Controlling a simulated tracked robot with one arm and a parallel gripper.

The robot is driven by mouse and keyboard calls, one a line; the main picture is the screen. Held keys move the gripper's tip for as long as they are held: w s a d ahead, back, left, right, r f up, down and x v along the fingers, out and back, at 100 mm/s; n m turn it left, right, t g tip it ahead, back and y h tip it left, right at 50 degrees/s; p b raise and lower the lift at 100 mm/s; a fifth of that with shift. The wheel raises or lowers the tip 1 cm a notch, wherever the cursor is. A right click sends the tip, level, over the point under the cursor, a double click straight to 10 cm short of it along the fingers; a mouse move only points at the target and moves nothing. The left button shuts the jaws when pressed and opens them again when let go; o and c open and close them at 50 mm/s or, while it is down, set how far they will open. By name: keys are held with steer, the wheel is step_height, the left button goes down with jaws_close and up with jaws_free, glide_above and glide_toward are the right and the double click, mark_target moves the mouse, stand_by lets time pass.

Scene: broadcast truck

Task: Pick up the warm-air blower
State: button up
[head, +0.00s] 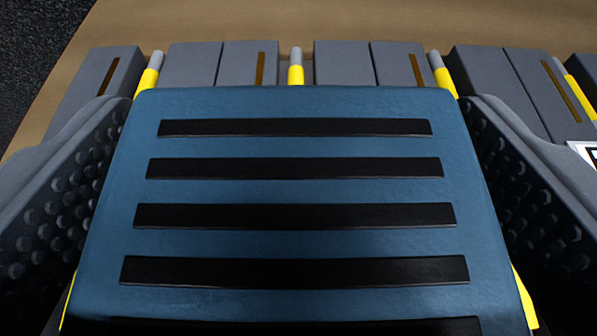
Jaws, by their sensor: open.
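The warm-air blower (290,190), as far as I can tell, is the blue box with several black slots across its face. It fills the middle of the head view, and its lower end runs out of the picture. My gripper (298,102) is open, with one grey finger on each side of the blue box. The studded inner pads face the box's left and right sides. The fingertips reach close to its far edge. I cannot tell whether either pad touches it.
A row of grey blocks (195,68) with thin brown strips stands beyond the box. Yellow-and-grey posts (295,72) stand between them. A black-and-white marker (585,152) shows at the right edge. Behind lies a bare tan surface (330,20), with dark speckled floor (35,45) at upper left.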

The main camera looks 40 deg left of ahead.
steer(key=shift+w+a, duration=0.1)
steer(key=shift+w, duration=0.05)
steer(key=c, duration=1.4)
steer(key=shift+c, duration=0.2)
